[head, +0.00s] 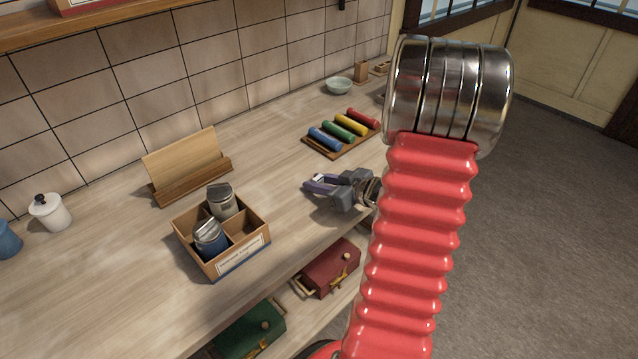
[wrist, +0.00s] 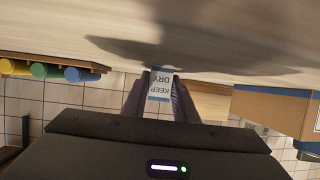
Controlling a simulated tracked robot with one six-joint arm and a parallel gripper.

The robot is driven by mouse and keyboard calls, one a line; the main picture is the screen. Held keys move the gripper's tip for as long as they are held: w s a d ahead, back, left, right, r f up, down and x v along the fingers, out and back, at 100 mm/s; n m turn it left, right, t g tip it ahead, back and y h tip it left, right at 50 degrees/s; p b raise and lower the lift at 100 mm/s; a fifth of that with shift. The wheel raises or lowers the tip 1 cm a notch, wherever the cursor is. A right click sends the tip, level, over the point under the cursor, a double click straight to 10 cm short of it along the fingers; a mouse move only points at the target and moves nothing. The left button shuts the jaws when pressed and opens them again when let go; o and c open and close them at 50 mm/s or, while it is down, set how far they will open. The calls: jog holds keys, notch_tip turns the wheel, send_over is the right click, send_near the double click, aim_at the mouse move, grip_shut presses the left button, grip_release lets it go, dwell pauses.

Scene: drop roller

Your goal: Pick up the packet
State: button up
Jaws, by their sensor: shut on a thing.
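The packet (wrist: 161,86) is small and white with blue edges and the words "KEEP DRY", upside down in the wrist view. It sits between the two fingers of my gripper (wrist: 160,92), which is shut on it. In the head view my gripper (head: 317,183) is over the front part of the counter, right of the divided box. Only a small white bit of the packet (head: 319,177) shows there between the purple fingers. I cannot tell whether the packet touches the counter.
The divided box (head: 243,263) holds two metal-lidded jars (head: 221,201). A wooden stand (head: 190,180) is behind it. A rack (head: 343,149) of coloured rollers lies beyond my gripper. A red case (head: 330,268) and a green case (head: 245,333) are below the counter's front edge.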

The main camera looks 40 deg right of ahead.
aim_at(318, 177)
jog(key=shift+r, duration=0.15)
jog(key=shift+c, duration=0.2)
jog(key=shift+r, duration=4.9)
